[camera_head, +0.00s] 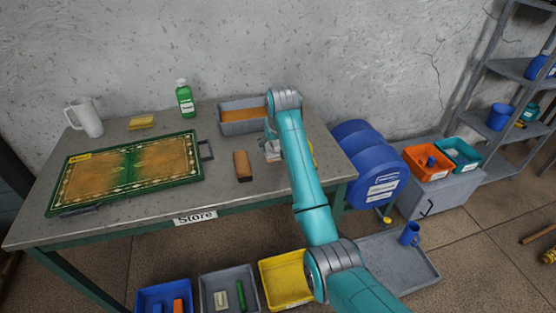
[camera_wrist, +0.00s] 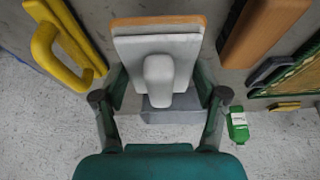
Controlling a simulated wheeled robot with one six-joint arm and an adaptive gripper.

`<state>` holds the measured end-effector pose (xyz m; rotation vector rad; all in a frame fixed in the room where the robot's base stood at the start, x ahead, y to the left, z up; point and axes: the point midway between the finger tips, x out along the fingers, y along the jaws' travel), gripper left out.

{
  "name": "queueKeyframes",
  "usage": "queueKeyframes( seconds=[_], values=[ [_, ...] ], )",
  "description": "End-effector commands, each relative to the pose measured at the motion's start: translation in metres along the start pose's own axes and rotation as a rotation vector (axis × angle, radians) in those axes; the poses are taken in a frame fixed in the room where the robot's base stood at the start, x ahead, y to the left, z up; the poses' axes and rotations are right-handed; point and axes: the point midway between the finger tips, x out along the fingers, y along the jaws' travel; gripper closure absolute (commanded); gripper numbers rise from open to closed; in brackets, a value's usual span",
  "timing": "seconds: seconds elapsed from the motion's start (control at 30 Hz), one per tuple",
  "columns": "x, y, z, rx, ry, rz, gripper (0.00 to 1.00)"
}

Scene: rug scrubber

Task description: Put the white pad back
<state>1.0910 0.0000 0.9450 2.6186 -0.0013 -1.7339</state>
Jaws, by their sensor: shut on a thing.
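My gripper (camera_head: 271,143) is shut on the white pad (camera_wrist: 158,50), a flat pale block with a rounded grey handle. In the wrist view the gripper's fingers (camera_wrist: 160,88) stand on either side of it. An orange-brown edge shows beyond the pad; I cannot tell whether it belongs to the pad. In the head view the pad (camera_head: 273,156) is partly hidden by my arm, at the right of the table, right of a brown block (camera_head: 243,165). I cannot tell whether it touches the tabletop. A grey tray (camera_head: 240,131) with brown contents stands behind.
A rug (camera_head: 128,170) in a green frame lies at the left. A green bottle (camera_head: 184,99), yellow sponge (camera_head: 142,123) and white jug (camera_head: 86,117) stand at the back. A yellow-handled tool (camera_wrist: 50,50) lies beside the pad. Blue drums (camera_head: 372,172) stand right of the table.

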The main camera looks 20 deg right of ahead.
Motion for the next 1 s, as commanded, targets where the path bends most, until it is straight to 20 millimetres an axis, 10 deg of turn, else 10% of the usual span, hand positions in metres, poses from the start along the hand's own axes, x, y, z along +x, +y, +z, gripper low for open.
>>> queueKeyframes(
  seconds=[0.5, 0.87, 0.9, 1.0],
  values=[
    [0.054, 0.0, 0.023, 0.0, 0.001, 0.0, 0.73],
    [0.057, 0.0, 0.024, 0.0, 0.001, 0.0, 0.73],
    [0.058, 0.0, 0.024, 0.0, 0.001, 0.0, 0.26],
    [0.058, 0.0, 0.024, 0.0, 0.001, 0.0, 0.03]
  ],
)
